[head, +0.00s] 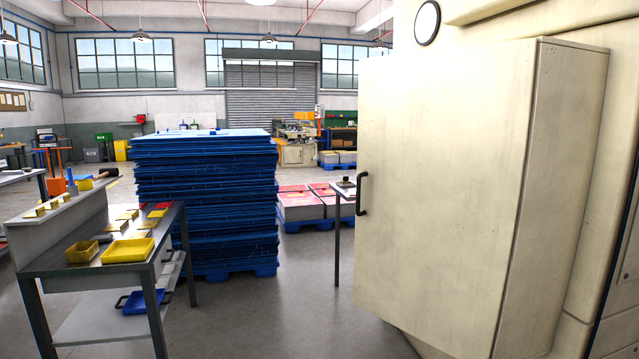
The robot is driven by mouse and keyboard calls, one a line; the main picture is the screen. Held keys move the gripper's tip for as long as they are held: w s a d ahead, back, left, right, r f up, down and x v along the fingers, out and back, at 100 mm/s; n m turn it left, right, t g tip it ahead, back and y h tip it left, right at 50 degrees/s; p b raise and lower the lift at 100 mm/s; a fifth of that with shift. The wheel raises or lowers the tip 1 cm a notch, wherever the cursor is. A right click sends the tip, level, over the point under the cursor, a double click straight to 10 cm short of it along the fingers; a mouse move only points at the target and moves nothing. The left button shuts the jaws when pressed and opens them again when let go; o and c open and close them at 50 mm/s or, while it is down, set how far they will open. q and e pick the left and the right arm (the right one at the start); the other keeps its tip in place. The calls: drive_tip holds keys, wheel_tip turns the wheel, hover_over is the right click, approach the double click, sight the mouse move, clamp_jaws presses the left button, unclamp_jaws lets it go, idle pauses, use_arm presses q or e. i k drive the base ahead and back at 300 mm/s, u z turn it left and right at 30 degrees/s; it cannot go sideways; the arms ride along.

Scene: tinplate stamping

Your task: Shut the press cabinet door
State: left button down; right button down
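The press cabinet door (445,190) is a large cream panel filling the right half of the head view. A black bar handle (362,194) is upright near its left edge. The cabinet's side (565,190) runs back from the door's right edge to the press. The door's lower left corner seems to stand out past the body below it, but I cannot tell how wide the door is open. The cabinet's inside is hidden. Neither of my grippers is in view.
A steel workbench (68,254) with yellow trays (129,250) stands at the left. A tall stack of blue sheets (205,200) on a pallet is behind it. A small table (338,235) stands behind the door's left edge. The floor (270,320) ahead is clear.

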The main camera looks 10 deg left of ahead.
sight(442, 133)
drive_tip(key=u, duration=0.1)
drive_tip(key=i, duration=0.95)
drive_tip(key=z, duration=0.3)
